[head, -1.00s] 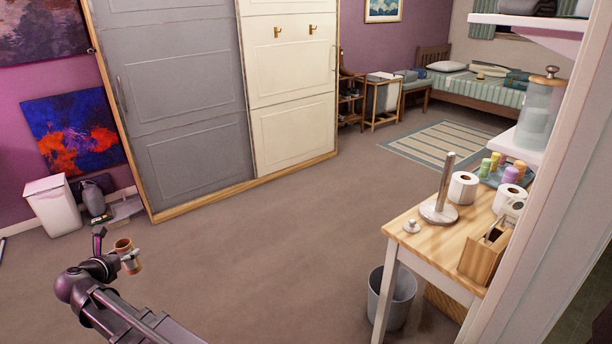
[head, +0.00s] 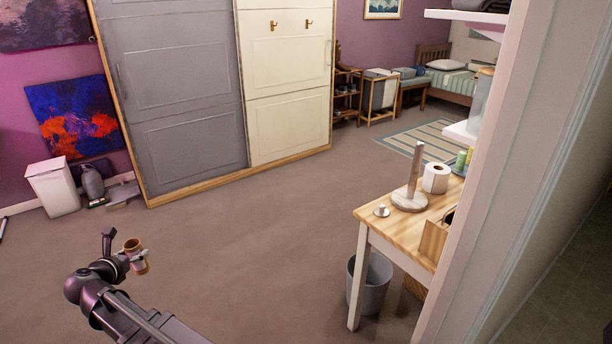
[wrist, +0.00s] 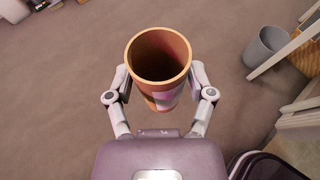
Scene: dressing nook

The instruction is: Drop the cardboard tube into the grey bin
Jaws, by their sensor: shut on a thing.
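My gripper (wrist: 160,98) is shut on the cardboard tube (wrist: 160,92), a brown cylinder with its open end facing the wrist camera. In the head view the tube (head: 134,257) is held clear above the floor at the lower left. The grey bin (head: 371,288) stands on the floor under the wooden table, partly hidden by a table leg. The bin also shows at the upper right of the wrist view (wrist: 267,51), well apart from the tube.
The wooden-topped table (head: 378,233) carries an upright holder (head: 410,190) and a paper roll (head: 435,178). A pale door frame or wall edge (head: 475,230) rises close on the right. A white bin (head: 54,187) stands at the left wall. The floor between (head: 250,240) is clear.

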